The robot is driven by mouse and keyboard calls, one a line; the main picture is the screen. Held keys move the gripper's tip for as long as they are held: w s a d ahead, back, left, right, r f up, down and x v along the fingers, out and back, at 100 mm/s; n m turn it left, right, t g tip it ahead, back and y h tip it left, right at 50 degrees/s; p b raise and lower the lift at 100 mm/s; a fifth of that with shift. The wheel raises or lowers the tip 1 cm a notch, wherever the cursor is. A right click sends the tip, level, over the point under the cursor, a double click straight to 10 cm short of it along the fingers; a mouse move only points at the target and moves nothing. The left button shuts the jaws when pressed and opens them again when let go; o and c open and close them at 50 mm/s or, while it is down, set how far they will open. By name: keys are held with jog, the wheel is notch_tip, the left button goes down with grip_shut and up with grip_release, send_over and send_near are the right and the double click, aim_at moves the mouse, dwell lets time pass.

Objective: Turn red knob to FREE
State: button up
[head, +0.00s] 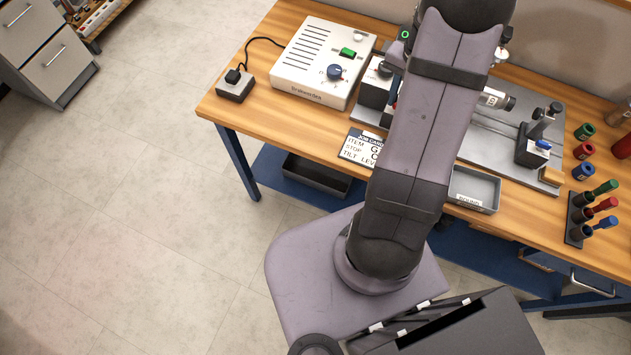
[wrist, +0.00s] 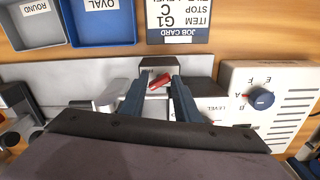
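The red knob (wrist: 159,81) shows in the wrist view, a bar-like handle lying at a slant on a grey block of the fixture. My gripper (wrist: 160,80) is open, with one blue-grey finger to each side of the knob. The right end of the knob is close to the right finger; I cannot tell whether they touch. No FREE marking is readable. In the head view my arm hides the gripper and nearly all of the knob.
A white control box (head: 306,62) with a blue dial (head: 334,72) stands left of the fixture plate (head: 485,145). A job card (head: 358,150) lies at the front edge. A grey tray (head: 475,207) sits right of my arm. Coloured-handle tools (head: 606,204) stand at the right.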

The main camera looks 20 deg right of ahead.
jog(key=shift+n, duration=1.1)
notch_tip(320, 180, up, 7)
jog(key=shift+a+r+b, duration=0.15)
jog(key=shift+r+b, duration=0.05)
jog(key=shift+b, duration=0.8)
jog(key=a+f+n+t+b, duration=0.1)
jog(key=a+f+n, duration=0.2)
jog(key=a, duration=0.7)
jog(key=a+f+n+t+b, duration=0.1)
jog(key=a+f+n, duration=0.25)
jog(key=a, duration=0.65)
jog(key=s+a+f+n+b, duration=0.1)
jog(key=s+a+f+b, duration=0.1)
jog(key=f+b, duration=0.5)
jog(key=s+a+f+n+b, duration=0.1)
jog(key=s+a+f+b, duration=0.2)
jog(key=s+f+b, duration=0.2)
jog(key=shift+a+f+b, duration=0.3)
jog(key=shift+f+b, duration=1)
jog(key=shift+f, duration=0.8)
